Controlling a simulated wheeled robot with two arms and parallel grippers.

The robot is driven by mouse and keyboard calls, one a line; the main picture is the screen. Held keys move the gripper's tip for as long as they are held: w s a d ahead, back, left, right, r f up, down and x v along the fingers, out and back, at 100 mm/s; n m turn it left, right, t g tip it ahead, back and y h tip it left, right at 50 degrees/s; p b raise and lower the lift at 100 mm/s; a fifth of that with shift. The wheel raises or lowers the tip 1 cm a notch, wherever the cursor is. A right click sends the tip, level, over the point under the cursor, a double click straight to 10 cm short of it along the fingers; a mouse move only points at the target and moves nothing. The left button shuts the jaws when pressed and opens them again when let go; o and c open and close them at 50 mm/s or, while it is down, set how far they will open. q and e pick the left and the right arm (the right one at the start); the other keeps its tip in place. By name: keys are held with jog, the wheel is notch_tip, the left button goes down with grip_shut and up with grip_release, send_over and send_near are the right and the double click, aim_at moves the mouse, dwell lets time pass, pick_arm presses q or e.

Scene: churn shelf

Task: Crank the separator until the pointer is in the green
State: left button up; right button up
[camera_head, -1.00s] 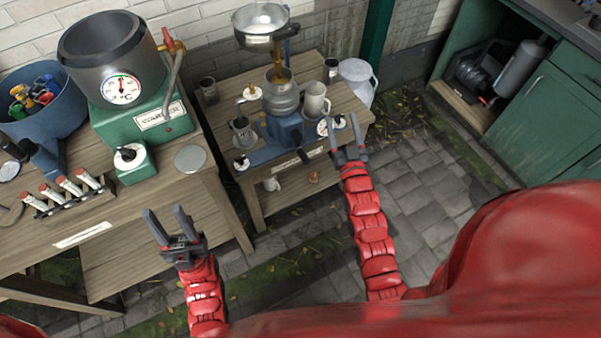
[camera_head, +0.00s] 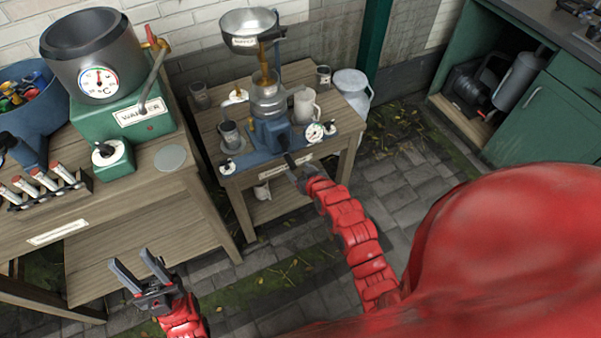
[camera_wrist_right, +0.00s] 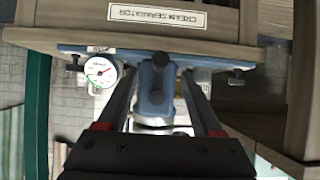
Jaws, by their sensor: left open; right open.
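The cream separator (camera_head: 272,132) is a blue machine on a small wooden table, with a metal bowl (camera_head: 250,27) above it. Its white round gauge (camera_head: 314,132) is at the front right and also shows in the right wrist view (camera_wrist_right: 100,71). Its pointer is too small to read surely. A dark crank handle (camera_head: 289,160) sticks out at the front. My right gripper (camera_head: 298,172) is open at the handle; in the wrist view its fingers (camera_wrist_right: 160,76) lie either side of blue separator parts. Contact is unclear. My left gripper (camera_head: 138,266) is open and empty, low at left.
A green warmer (camera_head: 124,118) with a grey pot and dial stands on the left bench, near a rack of red-capped tubes (camera_head: 42,184). A white jug (camera_head: 305,104) and a cup (camera_head: 230,135) stand by the separator. A milk can (camera_head: 352,90) is behind right.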

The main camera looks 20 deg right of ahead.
aim_at(294, 165)
jog(key=shift+b+x, duration=1.4)
jog(key=shift+x, duration=1.8)
jog(key=shift+w+f+b, duration=0.1)
jog(key=shift+w+b, duration=0.2)
jog(key=shift+b, duration=0.05)
grip_shut()
